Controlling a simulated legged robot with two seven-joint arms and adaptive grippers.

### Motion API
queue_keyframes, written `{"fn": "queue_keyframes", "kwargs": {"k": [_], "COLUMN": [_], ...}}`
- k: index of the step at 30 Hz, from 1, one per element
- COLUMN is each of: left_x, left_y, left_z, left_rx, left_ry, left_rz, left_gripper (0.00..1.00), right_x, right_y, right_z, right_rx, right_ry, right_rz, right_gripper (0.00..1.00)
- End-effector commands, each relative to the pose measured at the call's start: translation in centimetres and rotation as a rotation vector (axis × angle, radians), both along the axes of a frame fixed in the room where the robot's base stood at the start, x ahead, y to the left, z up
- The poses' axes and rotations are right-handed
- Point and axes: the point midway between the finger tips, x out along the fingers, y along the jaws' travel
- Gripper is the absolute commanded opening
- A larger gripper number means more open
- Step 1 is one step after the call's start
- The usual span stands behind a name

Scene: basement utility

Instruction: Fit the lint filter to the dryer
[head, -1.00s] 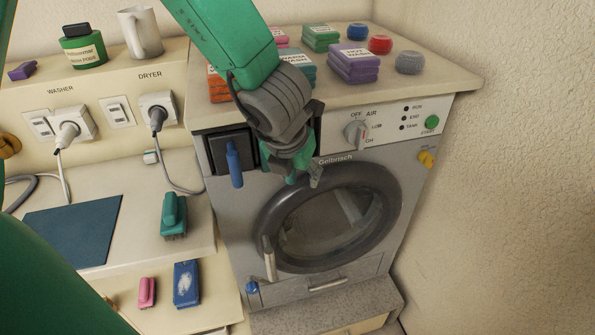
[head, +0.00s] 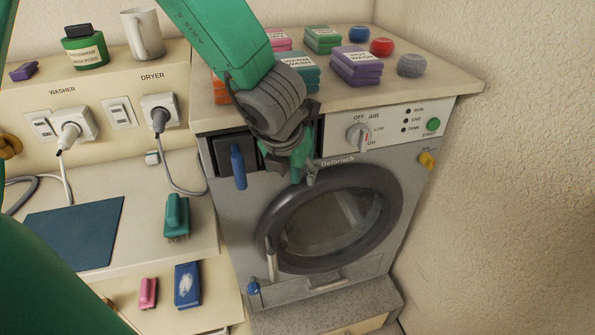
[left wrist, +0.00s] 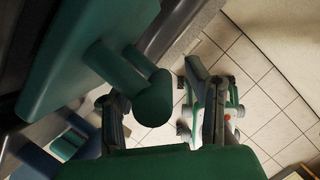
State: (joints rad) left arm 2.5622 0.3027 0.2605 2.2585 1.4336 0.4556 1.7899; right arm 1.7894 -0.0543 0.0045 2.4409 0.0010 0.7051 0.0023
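The dryer (head: 232,265) stands at the centre in the head view, its round door (head: 265,235) shut. A dark square recess (head: 222,150) is at its upper left, with a blue handle-like piece (head: 238,166) in front. A blue piece with a whitish patch (head: 187,284), possibly the lint filter, lies on the low ledge to the left. My left gripper (head: 298,172) is above the door, right of the recess, fingers apart. The left wrist view shows the gripper (left wrist: 158,90) with a green cylinder between the fingers; I cannot tell whether that is my own part. My right gripper is out of view.
Folded cloth stacks (head: 357,68) and round balls (head: 381,47) sit on the dryer top. A green brush (head: 176,214) and pink brush (head: 148,293) lie left of the dryer. A dryer plug and cord (head: 160,118) hang nearby. A wall (head: 500,180) closes the right side.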

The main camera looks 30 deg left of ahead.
Motion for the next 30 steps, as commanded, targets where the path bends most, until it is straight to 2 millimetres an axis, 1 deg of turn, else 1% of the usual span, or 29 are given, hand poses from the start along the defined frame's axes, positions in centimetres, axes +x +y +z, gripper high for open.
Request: {"fn": "queue_keyframes", "kwargs": {"k": [1,8,11,14,21,24,27,30], "left_x": [0.2,0.3,0.2,-0.4,-2.6,-3.3,-3.8,-4.2], "left_y": [0.4,0.6,0.6,0.4,-0.7,-1.1,-1.4,-1.5], "left_z": [0.1,0.2,0.9,2.3,7.0,8.8,10.1,10.8], "left_rx": [0.001,0.0,-0.001,-0.003,0.0,0.0,0.006,0.006], "left_ry": [-0.004,-0.006,-0.009,-0.013,-0.009,-0.007,-0.005,-0.002], "left_rz": [0.017,0.023,0.025,0.023,0.012,0.01,0.007,0.007], "left_gripper": [0.43,0.43,0.43,0.43,0.43,0.43,0.43,0.43], "right_x": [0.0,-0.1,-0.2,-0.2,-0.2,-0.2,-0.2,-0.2], "right_y": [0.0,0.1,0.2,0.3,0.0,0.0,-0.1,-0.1], "right_z": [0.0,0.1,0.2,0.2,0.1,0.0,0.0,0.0], "right_rx": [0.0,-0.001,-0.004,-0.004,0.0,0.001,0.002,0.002], "right_ry": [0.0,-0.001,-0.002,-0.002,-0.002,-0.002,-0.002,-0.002], "right_rz": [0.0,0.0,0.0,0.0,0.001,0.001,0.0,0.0], "right_gripper": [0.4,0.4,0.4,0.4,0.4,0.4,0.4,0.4]}}
